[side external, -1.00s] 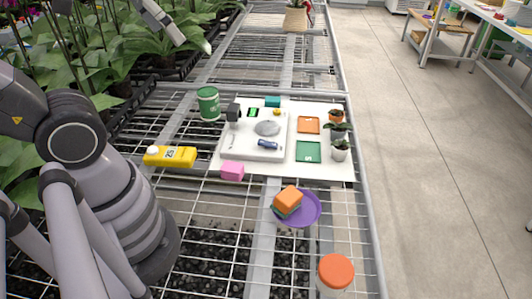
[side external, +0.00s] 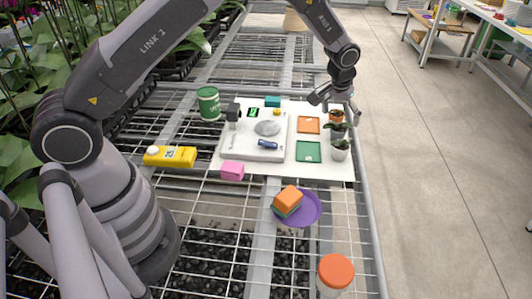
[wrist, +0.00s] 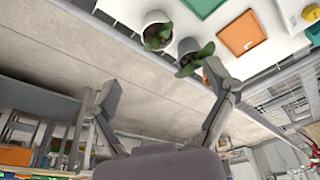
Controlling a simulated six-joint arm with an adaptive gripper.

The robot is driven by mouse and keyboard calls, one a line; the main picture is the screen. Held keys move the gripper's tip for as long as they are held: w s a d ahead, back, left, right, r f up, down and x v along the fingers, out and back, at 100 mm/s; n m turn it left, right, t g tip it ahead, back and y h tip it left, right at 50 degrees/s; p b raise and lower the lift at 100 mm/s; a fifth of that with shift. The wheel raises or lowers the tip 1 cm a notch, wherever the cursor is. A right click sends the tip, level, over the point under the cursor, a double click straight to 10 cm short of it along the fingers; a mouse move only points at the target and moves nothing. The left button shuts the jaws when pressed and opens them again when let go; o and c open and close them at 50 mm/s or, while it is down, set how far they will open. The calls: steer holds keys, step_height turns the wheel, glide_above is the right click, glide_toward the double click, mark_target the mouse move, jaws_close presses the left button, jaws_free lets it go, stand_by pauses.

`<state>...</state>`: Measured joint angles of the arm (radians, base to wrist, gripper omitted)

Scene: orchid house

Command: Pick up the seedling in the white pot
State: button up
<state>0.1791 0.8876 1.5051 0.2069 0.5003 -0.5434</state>
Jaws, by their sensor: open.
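The white pot (side external: 340,154) with its green seedling (side external: 341,144) stands upright at the right edge of the white board. It also shows at the top of the wrist view as a white pot (wrist: 152,19) with a leafy seedling (wrist: 158,36). My gripper (side external: 336,104) is open and empty, above the far end of the pot row, apart from the white pot. In the wrist view, its spread fingers (wrist: 163,80) are below the white pot in the picture. A grey pot (wrist: 187,46) with a seedling stands beside the white pot. An orange pot (side external: 336,114) is farthest back, partly hidden by my gripper.
The white board (side external: 333,170) also holds an orange tray (side external: 308,125), a green tray (side external: 308,152) and a scale-like white tray (side external: 250,150). A purple plate (side external: 313,210) with stacked sponges and an orange-lidded jar (side external: 336,272) are nearer the camera. The bench edge lies just right of the pots.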

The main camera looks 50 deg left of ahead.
mark_target(340, 148)
steer(key=x, duration=1.4)
steer(key=shift+d+f, duration=0.2)
steer(key=shift+f, duration=0.2)
steer(key=c, duration=1.2)
